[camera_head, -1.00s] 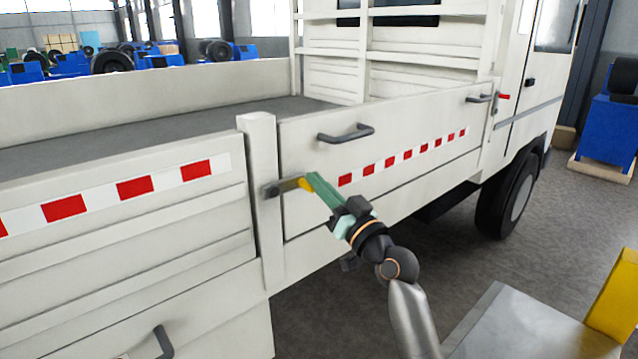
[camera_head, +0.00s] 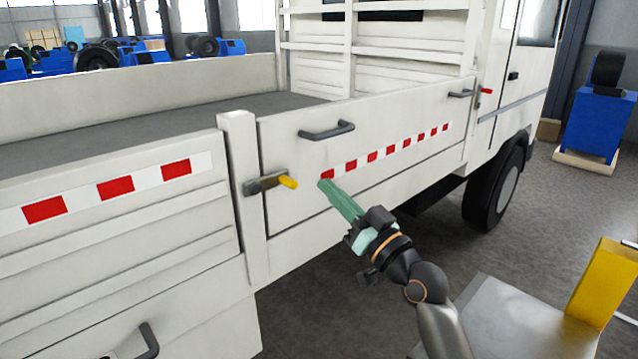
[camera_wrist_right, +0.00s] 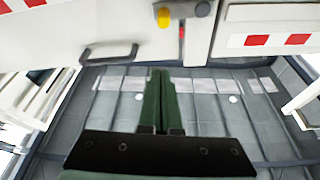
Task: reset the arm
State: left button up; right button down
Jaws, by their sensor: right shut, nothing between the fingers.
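My right gripper (camera_head: 324,186) has green fingers and sits in front of the truck's white side panel, to the right of a latch (camera_head: 268,183) with a yellow tip. The fingers are together with nothing between them, and a gap separates them from the latch. In the right wrist view the closed fingers (camera_wrist_right: 160,75) point up the picture, and the yellow latch tip (camera_wrist_right: 164,18) lies beyond them, near the top. My left gripper is not in view.
The truck's side panel (camera_head: 300,222) carries a dark handle (camera_head: 327,131) and a red-and-white strip. A grey platform with a yellow upright (camera_head: 597,285) stands at lower right. Open floor lies under the truck.

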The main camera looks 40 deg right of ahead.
jog(key=shift+s+f, duration=0.15)
jog(key=shift+s, duration=0.25)
jog(key=s+a+f+n+g+p, duration=0.1)
jog(key=a+f+g, duration=0.25)
jog(key=f, duration=0.85)
jog(key=a+f+g, duration=0.3)
jog(key=a+f, duration=0.1)
jog(key=f, duration=0.8)
jog(key=s+a+f+n+g+y, duration=0.1)
jog(key=s+a+f+g, duration=0.2)
jog(key=s+a+f, duration=0.3)
jog(key=s+a+f+n+g+y+p, duration=0.1)
jog(key=s+a+f+n+g, duration=0.1)
jog(key=s+a+f, duration=0.4)
jog(key=s+f+g, duration=0.1)
jog(key=s+f, duration=0.3)
jog(key=f, duration=0.4)
jog(key=shift+s+a, duration=0.4)
jog(key=shift+d, duration=0.1)
